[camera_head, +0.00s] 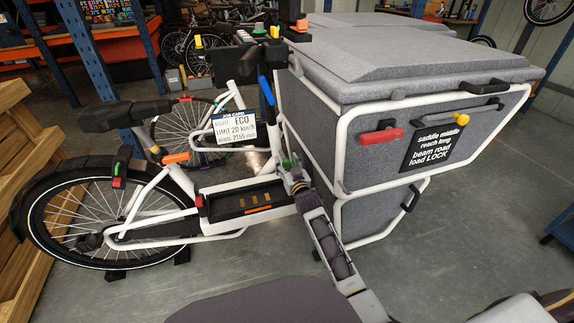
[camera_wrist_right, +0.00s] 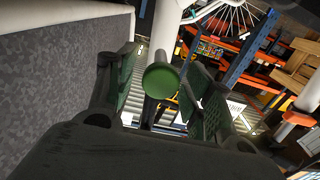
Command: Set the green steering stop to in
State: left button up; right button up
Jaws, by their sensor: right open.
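The green steering stop shows in the right wrist view as a round green knob (camera_wrist_right: 160,80), seen end-on. My right gripper (camera_wrist_right: 163,88) is open, with one green-padded finger on each side of the knob. I see gaps between knob and fingers; I cannot tell how deep the knob sits between them. In the head view my right gripper (camera_head: 289,166) is low beside the white bike frame, at the near left side of the grey cargo box. There the knob is too small to tell from the green finger pads. My left gripper is not in view.
The grey cargo box (camera_head: 320,120) with white rails stands close to my right gripper. A red handle (camera_head: 380,135) and a black sign (camera_head: 434,146) are on its side. A placard (camera_head: 235,128) and black footboard (camera_head: 243,202) are to the left. Floor in front is clear.

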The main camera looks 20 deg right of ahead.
aim_at(284, 156)
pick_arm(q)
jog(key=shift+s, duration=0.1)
pick_arm(e)
grip_shut()
dwell(0.3)
jog(key=shift+w, duration=1.2)
jog(key=shift+w+b, duration=0.45)
jog(key=shift+w, duration=0.45)
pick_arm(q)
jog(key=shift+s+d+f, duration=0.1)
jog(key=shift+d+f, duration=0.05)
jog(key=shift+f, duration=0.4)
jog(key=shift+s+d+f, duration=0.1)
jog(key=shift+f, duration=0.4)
pick_arm(e)
jog(key=shift+r, duration=0.1)
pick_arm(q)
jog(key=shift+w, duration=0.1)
